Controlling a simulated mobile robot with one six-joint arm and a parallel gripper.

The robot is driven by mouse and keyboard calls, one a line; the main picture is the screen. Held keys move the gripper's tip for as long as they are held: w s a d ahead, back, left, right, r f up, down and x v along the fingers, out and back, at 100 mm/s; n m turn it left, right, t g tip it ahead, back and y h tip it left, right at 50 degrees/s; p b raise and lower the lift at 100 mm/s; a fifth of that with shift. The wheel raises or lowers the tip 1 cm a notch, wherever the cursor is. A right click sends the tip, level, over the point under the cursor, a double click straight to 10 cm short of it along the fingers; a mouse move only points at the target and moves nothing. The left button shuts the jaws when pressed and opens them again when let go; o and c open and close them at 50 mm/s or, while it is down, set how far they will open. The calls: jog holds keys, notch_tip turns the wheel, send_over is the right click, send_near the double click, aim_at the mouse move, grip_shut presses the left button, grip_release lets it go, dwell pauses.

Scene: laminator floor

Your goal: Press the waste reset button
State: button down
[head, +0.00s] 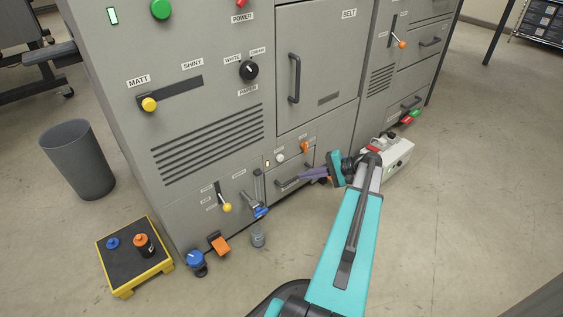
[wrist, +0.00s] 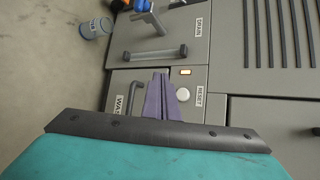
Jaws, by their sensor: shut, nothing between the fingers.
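The waste reset button is a small round white button (head: 280,158) on the grey machine's low front panel. In the head view the fingertips are right of and a little below the button. In the wrist view the fingertips (wrist: 160,74) are left of the button, over the waste drawer front. I see no contact; the exact distance is unclear.
The waste drawer handle (wrist: 128,87) is beside my fingers. An orange knob (head: 304,147) is right of the button. A blue-handled tap (head: 260,211) is lower left. A white box (head: 394,160) stands on the floor right of my arm.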

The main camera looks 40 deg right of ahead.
jog(key=shift+w, duration=0.2)
jog(key=w, duration=0.8)
jog(key=shift+w+d, duration=0.2)
jog(key=shift+d, duration=0.1)
jog(key=shift+w+p, duration=0.5)
jog(key=shift+w, duration=0.5)
dwell(3.4)
jog(key=shift+s, duration=0.95)
jog(key=shift+s+a+p, duration=0.2)
jog(key=shift+s+p, duration=0.55)
jog(key=shift+s, duration=1.8)
